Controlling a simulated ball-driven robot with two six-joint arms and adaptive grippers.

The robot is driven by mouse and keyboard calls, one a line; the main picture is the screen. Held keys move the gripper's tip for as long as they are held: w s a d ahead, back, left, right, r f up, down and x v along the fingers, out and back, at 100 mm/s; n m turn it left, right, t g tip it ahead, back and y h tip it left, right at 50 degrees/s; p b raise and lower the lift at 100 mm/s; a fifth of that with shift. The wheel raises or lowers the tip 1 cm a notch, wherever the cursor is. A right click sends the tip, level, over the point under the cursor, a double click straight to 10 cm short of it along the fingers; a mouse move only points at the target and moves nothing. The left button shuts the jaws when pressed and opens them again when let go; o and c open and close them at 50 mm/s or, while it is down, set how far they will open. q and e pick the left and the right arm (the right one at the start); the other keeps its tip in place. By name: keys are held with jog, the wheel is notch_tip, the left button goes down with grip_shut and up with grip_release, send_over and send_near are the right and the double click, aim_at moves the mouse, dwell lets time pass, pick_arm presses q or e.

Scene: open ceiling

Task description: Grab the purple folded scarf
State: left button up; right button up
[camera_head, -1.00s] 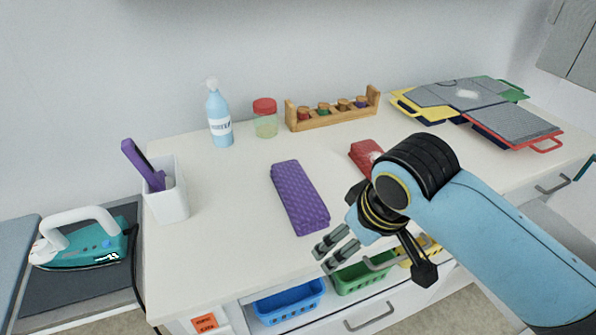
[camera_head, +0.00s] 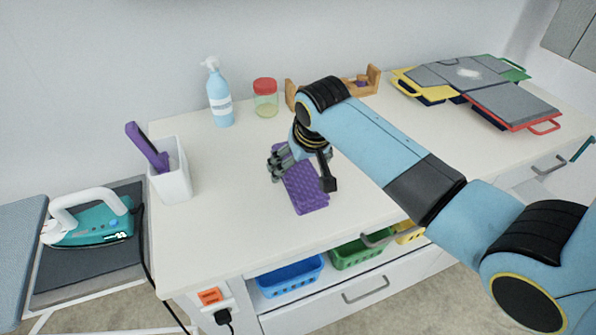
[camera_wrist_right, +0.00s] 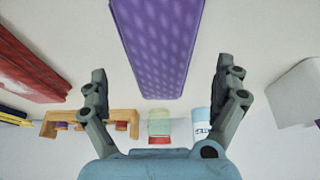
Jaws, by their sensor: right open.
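The purple folded scarf (camera_head: 306,192) lies flat on the white counter in the head view, long and patterned, its upper part partly covered by my right gripper and wrist. My right gripper (camera_head: 277,165) is over the scarf's far end. In the right wrist view the purple scarf (camera_wrist_right: 160,45) lies lengthwise between the two spread fingers of the right gripper (camera_wrist_right: 160,88), with a gap on each side. The gripper is open and holds nothing. My left gripper is not in view.
A white holder (camera_head: 172,175) with a purple item stands left. A bottle (camera_head: 219,100), a red-lidded jar (camera_head: 265,98) and a wooden rack (camera_head: 362,82) stand behind. Free counter lies left of the scarf.

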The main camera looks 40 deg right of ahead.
aim_at(299, 168)
jog(key=x, duration=0.4)
jog(key=shift+w, duration=0.15)
jog(key=shift+c, duration=0.4)
jog(key=c, duration=1.2)
